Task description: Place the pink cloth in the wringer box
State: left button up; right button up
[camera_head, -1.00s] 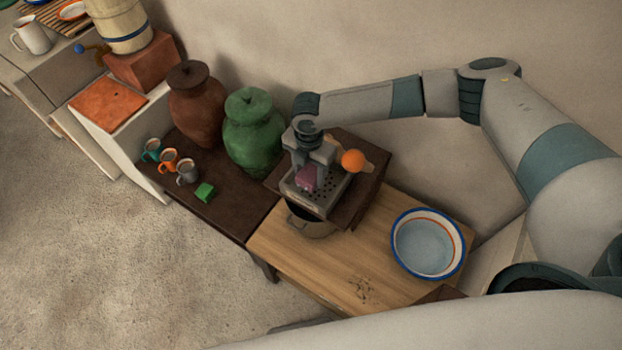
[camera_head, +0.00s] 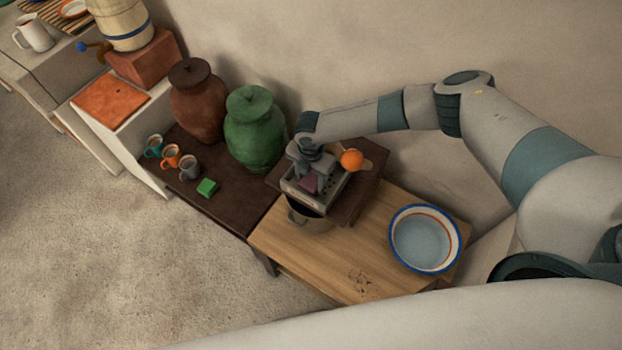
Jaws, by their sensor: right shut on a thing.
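The pink cloth (camera_head: 309,184) is a small dark-pink bundle, low inside the wringer box. The wringer box (camera_head: 304,199) is a grey open box with a perforated bed and an orange ball-ended lever (camera_head: 352,159). My right gripper (camera_head: 311,177) points down into the box and is shut on the cloth. Its fingers and the box wall hide part of the cloth, so I cannot tell whether the cloth touches the box floor. My left gripper is not in view.
A pot (camera_head: 308,221) stands below the box. A blue-rimmed basin (camera_head: 425,240) is on the wooden table (camera_head: 335,259). A green jar (camera_head: 254,130), a brown jar (camera_head: 198,103), several mugs (camera_head: 171,155) and a green block (camera_head: 207,187) stand to the left.

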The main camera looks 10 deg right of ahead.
jog(key=shift+f, duration=0.4)
jog(key=shift+f, duration=0.15)
jog(key=o, duration=1)
